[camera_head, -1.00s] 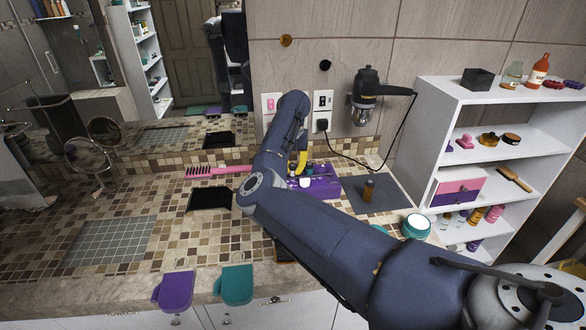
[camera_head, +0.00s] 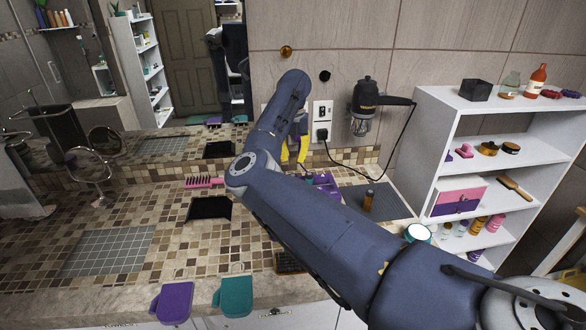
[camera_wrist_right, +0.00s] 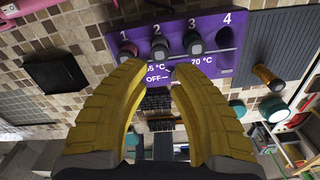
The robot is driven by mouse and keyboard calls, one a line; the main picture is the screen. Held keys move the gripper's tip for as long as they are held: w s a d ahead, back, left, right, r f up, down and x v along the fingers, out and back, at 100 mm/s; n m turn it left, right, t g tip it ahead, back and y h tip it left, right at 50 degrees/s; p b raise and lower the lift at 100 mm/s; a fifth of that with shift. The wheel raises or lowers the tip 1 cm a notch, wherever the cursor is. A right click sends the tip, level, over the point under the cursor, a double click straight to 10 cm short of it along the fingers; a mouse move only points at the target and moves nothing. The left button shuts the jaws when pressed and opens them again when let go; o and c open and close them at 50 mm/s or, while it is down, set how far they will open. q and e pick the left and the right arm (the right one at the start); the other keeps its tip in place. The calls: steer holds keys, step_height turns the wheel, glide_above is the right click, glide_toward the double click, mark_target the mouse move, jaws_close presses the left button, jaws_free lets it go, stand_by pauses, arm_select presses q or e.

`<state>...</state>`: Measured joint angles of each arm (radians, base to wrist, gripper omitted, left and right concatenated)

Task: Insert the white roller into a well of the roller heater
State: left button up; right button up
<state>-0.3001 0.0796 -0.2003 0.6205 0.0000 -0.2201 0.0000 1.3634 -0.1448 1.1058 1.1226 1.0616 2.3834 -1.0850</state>
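The purple roller heater (camera_head: 325,184) stands near the back wall, partly hidden behind my right arm. In the right wrist view its panel (camera_wrist_right: 215,22) shows the numbers 1 to 4. I cannot pick out the white roller. My left gripper is not in view.
A grey mat (camera_head: 385,207) with an amber bottle (camera_head: 369,199) lies right of the heater. A black tray (camera_head: 209,208) and a pink comb (camera_head: 203,182) are to the left. A corded hair dryer (camera_head: 366,98) hangs on the wall. The left counter is mostly clear.

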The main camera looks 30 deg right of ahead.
steer(key=shift+r, duration=1.6)
